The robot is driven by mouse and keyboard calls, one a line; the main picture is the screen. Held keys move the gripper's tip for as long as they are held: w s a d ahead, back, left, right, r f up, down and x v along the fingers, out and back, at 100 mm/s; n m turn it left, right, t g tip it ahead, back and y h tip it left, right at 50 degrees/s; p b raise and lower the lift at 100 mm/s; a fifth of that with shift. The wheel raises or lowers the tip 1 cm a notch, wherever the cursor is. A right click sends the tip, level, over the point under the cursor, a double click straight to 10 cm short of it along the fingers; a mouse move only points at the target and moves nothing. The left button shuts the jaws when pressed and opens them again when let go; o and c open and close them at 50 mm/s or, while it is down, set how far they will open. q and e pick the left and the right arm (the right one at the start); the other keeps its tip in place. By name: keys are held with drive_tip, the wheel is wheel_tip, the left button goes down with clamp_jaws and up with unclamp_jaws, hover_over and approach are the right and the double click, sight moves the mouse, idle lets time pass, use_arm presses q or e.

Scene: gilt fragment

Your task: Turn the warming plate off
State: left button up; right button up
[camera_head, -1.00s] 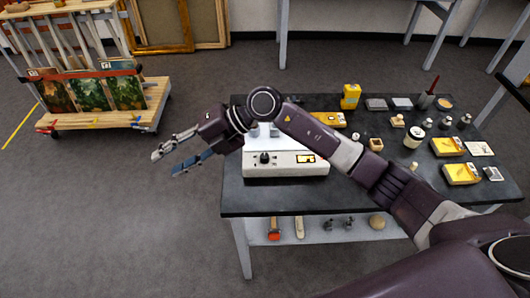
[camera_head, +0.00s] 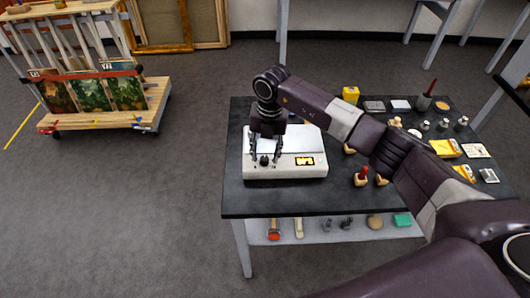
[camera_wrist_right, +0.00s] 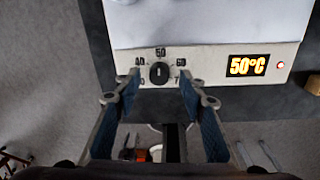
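The warming plate (camera_head: 312,140) is a white box with a pale top at the left end of the dark table. Its front panel (camera_wrist_right: 205,62) has a black knob (camera_wrist_right: 159,73) with its mark pointing up toward 50. The lit display (camera_wrist_right: 247,66) reads 50°C and a small red light (camera_wrist_right: 281,65) glows beside it. My right gripper (camera_head: 265,156) points down at the knob. In the right wrist view its blue-padded fingers (camera_wrist_right: 160,80) are open, one on each side of the knob, with gaps showing. My left gripper is not in view.
The dark table (camera_head: 285,205) holds several jars, yellow boxes and stamp-like wooden pieces to the right of the plate. A lower shelf (camera_head: 335,235) carries small tools. A wooden cart (camera_head: 95,122) with paintings stands at the left. The floor left of the table is clear.

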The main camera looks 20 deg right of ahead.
drive_tip(key=shift+f, duration=0.55)
drive_tip(key=shift+c, duration=0.2)
clamp_jaws()
